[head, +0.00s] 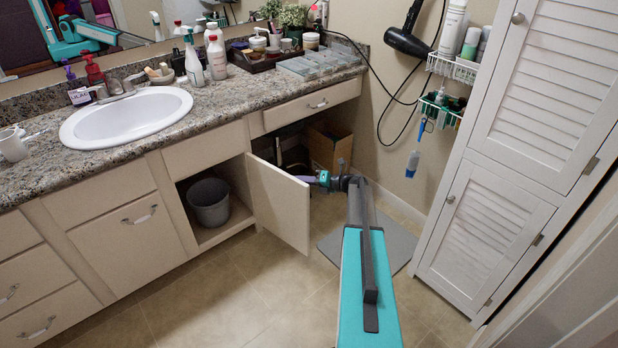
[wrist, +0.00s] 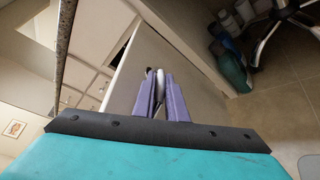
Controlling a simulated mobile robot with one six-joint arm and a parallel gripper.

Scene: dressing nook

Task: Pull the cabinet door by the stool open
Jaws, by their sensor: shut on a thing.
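The cabinet door (head: 278,205) under the counter stands swung well out from the cabinet, showing the shelf space inside. My gripper (head: 312,180) is at the door's upper free edge, on its outer face. In the wrist view my gripper (wrist: 162,78) has its purple fingers closed around the light metal door handle (wrist: 150,82). The door's pale panel (wrist: 125,75) also shows there. A chrome stool or chair base (wrist: 275,30) is at the upper right of the wrist view; I cannot make out the stool in the head view.
A grey bin (head: 208,202) stands inside the open cabinet. A cardboard box (head: 330,147) is in the recess under the drawer (head: 315,103). A tall louvred cabinet (head: 485,225) stands at the right. A grey mat (head: 398,240) lies on the floor. The tiled floor (head: 240,285) before the counter is clear.

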